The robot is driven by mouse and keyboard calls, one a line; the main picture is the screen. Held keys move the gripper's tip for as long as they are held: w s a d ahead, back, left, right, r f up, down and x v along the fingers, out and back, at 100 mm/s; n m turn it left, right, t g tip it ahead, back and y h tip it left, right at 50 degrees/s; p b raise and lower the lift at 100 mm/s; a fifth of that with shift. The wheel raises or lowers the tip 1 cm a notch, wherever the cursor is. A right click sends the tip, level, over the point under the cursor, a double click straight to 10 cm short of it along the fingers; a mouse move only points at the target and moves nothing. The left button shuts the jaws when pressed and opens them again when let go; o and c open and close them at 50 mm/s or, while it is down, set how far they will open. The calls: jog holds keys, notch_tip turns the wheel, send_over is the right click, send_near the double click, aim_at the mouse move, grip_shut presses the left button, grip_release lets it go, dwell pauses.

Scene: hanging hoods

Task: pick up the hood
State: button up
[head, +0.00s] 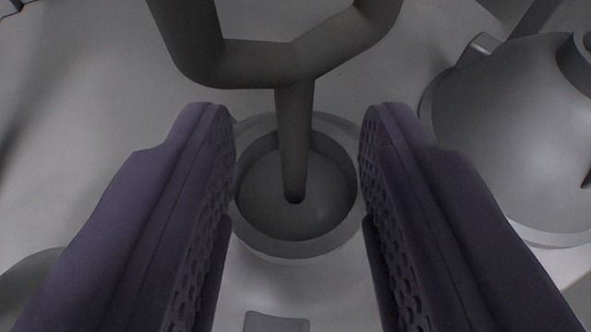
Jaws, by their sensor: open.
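My gripper (299,112) is open, with a purple padded finger on each side of the picture. Between the fingers is a grey round piece (298,246) with a raised rim and a recessed middle, seen from above; it looks like the hood, but I cannot be sure. A dark grey stem (294,150) rises from its middle to a forked bar (245,66) at the top of the view. The stem stands between the fingertips with a gap on both sides. The fingers cover the left and right edges of the round piece.
A large grey rounded body (500,110) with a wide rim stands at the right, close to the right finger. A grey curved shape (28,290) shows at the lower left. The pale surface at the upper left is mostly clear.

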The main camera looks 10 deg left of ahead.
aim_at(294, 134)
jog(key=b+x, duration=0.1)
jog(key=x, duration=0.2)
jog(key=shift+w+f, duration=0.15)
jog(key=shift+w, duration=0.05)
grip_shut()
dwell(1.2)
